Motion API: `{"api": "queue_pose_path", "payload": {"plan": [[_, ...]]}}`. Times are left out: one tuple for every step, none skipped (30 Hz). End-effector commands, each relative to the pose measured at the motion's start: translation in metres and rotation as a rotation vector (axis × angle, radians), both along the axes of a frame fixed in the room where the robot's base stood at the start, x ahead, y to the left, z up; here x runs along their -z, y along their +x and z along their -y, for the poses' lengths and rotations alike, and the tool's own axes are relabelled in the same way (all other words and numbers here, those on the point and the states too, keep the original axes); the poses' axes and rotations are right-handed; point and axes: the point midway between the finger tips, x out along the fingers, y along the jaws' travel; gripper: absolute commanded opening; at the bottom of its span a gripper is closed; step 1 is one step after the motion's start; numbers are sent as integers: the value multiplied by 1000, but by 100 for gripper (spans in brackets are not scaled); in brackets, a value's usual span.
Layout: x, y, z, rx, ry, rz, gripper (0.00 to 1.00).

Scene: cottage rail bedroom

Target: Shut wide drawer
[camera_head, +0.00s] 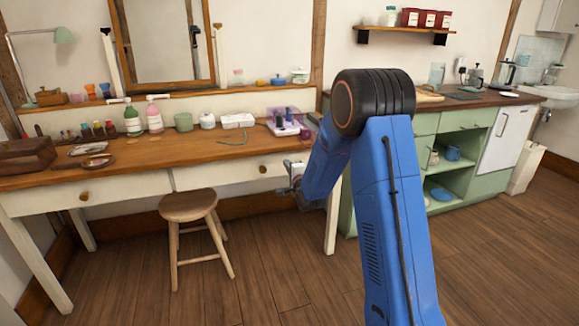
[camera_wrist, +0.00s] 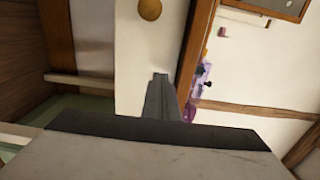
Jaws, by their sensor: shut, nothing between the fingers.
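The wooden desk (camera_head: 140,168) has two white drawer fronts below its top. The right drawer front (camera_head: 222,173) has a round brass knob (camera_head: 262,169), and the left front (camera_head: 125,187) has another knob (camera_head: 84,197). My gripper (camera_head: 291,170) is at the right end of the right drawer front, to the right of its knob, partly hidden by my arm. In the wrist view, my shut, empty fingers (camera_wrist: 160,78) point at a white drawer front (camera_wrist: 142,55) with a knob (camera_wrist: 150,9). I cannot tell whether they touch it. Any gap behind the front is not clear.
A wooden stool (camera_head: 188,207) stands in front of the desk. Bottles, jars and a white box (camera_head: 238,121) sit on the desktop. A green cabinet (camera_head: 465,145) with open shelves stands at the right.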

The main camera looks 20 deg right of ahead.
Motion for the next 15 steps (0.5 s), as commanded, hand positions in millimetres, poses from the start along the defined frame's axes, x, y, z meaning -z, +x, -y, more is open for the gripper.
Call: {"api": "queue_pose_path", "payload": {"plan": [[0, -1, -1, -1, 0, -1, 0], [0, -6, -1, 0, 0, -1, 0], [0, -11, -1, 0, 0, -1, 0], [0, -14, -1, 0, 0, -1, 0], [0, -17, -1, 0, 0, -1, 0], [1, -22, -1, 0, 0, -2, 0], [0, -25, -1, 0, 0, -2, 0], [0, -29, 0, 0, 0, -1, 0], [0, -34, 0, 0, 0, -1, 0], [0, -38, 0, 0, 0, -2, 0], [0, -42, 0, 0, 0, -1, 0], [0, -49, 0, 0, 0, -2, 0], [1, -53, 0, 0, 0, -2, 0], [0, -58, 0, 1, 0, -2, 0], [0, -65, 0, 1, 0, -2, 0]]}}
